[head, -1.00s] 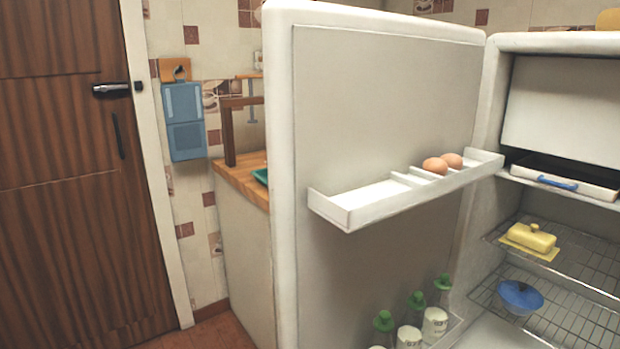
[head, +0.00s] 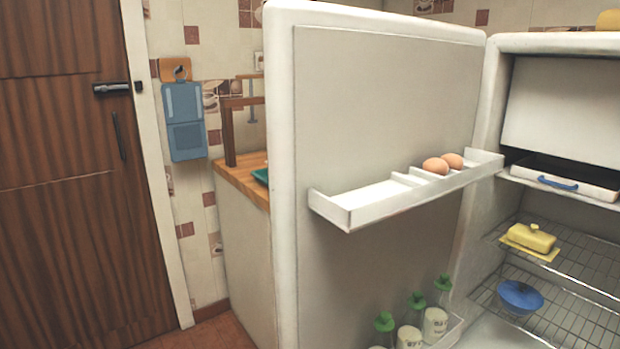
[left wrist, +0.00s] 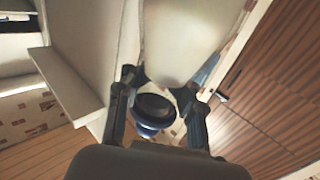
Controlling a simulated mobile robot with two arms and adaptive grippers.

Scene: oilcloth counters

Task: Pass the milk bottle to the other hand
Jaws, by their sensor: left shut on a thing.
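Several milk bottles (head: 436,323) with green tops and white labels stand in the low rack of the open fridge door in the head view. Their lower parts are cut off by the picture edge. In the left wrist view my left gripper (left wrist: 158,92) is shut on a round, dark blue thing (left wrist: 153,105) between its fingers. I see this thing nearly end-on, and cannot tell from this view whether it is a milk bottle. Neither gripper shows in the head view, and my right gripper is in no view.
The fridge door (head: 385,90) stands open, with two eggs (head: 436,166) on its upper shelf. Inside are a yellow butter dish (head: 530,237) and a blue bowl (head: 520,296) on wire shelves. A wooden counter (head: 243,183) and a brown door (head: 60,190) are at left.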

